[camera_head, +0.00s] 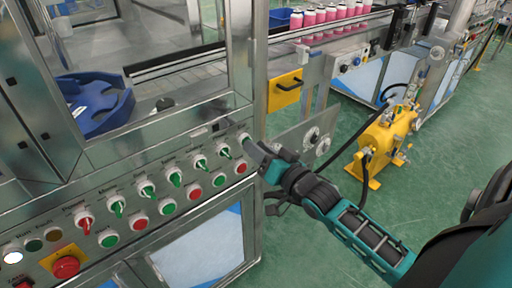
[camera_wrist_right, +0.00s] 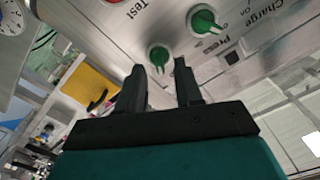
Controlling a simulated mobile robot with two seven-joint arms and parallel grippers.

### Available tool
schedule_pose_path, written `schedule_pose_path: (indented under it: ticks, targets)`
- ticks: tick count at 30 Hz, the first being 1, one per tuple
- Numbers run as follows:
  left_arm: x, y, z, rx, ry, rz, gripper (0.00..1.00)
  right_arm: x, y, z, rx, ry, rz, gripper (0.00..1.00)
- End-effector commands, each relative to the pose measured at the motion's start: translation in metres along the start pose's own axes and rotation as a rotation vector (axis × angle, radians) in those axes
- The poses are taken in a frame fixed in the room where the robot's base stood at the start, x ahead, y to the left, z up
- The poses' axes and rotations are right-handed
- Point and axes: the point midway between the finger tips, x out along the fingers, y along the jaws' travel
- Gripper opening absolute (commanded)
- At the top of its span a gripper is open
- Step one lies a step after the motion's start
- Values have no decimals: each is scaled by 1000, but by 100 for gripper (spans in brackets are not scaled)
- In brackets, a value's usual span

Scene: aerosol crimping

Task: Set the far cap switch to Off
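A row of rotary switches runs along the sloped steel panel (camera_head: 160,160) in the head view. One has a red knob (camera_head: 87,222); several others have green knobs, one of them (camera_head: 225,151) near the right end. The last switch (camera_head: 244,138) is at my right gripper (camera_head: 252,146). In the right wrist view, my right gripper (camera_wrist_right: 159,68) is open, its fingertips either side of a green knob (camera_wrist_right: 158,57); contact cannot be told. A second green knob (camera_wrist_right: 205,20) is beside it. Labels "Test", "Press" and "Charge" show, but no far cap label is readable. My left gripper is out of view.
Red and green push buttons (camera_head: 195,193) sit below the switches, with a red emergency stop (camera_head: 66,267) at lower left. A yellow pump unit (camera_head: 382,140) stands on the green floor at right. Pink cans (camera_head: 320,16) line the conveyor behind.

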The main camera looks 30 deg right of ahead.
Motion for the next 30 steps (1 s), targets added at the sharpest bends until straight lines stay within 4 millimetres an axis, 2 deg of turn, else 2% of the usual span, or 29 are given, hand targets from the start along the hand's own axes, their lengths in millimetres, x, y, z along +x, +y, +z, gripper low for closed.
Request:
schedule_pose_path:
  ticks: [6, 14, 25, 30]
  targets:
    - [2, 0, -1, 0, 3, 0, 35, 12, 0, 0, -1, 1, 0, 35]
    - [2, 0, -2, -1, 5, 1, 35, 13, 0, 0, -1, 0, 0, 35]
    - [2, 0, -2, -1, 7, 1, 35, 12, 0, 0, -1, 0, 0, 1]
    - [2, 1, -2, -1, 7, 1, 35, 12, 0, 0, -1, 0, 0, 0]
